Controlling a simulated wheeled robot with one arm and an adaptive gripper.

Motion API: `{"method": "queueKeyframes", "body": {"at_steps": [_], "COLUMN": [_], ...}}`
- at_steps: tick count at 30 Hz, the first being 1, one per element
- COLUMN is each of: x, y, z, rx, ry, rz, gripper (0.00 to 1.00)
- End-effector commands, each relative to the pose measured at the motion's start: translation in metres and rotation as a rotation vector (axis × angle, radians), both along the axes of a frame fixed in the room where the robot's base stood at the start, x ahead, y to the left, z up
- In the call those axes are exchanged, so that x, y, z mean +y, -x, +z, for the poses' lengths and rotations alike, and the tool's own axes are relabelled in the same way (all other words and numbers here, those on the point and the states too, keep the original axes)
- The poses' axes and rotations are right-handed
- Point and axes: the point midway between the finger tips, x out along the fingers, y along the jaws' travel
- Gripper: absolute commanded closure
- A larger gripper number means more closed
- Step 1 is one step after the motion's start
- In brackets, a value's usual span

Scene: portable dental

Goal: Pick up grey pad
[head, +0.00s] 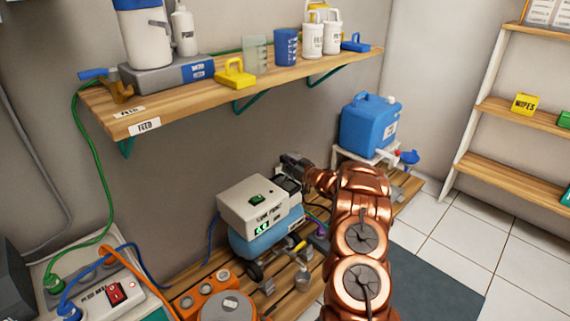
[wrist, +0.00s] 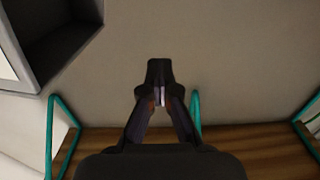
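I cannot pick out the grey pad with certainty in either view. A small grey piece (head: 397,193) lies on the low wooden bench below the blue jug, too small to identify.
A wooden wall shelf (head: 150,115) on green brackets hangs above the machine, carrying bottles and cups. A blue jug (head: 370,123) stands on a white stand to the right. An orange unit (head: 205,301) and cables crowd the front left. A dark mat (head: 440,275) lies on the tiled floor.

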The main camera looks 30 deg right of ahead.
Motion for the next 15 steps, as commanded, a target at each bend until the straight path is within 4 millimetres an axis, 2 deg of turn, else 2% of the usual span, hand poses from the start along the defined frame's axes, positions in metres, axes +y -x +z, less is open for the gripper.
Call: {"method": "queueKeyframes", "body": {"at_steps": [2, 15], "x": [-0.0001, -0.0002], "y": [0.0001, 0.0001], "z": [-0.0003, -0.0002], "rx": [0.0, -0.001], "ry": [0.0, 0.0], "rz": [0.0, 0.0], "gripper": [1.0, 0.54]}}
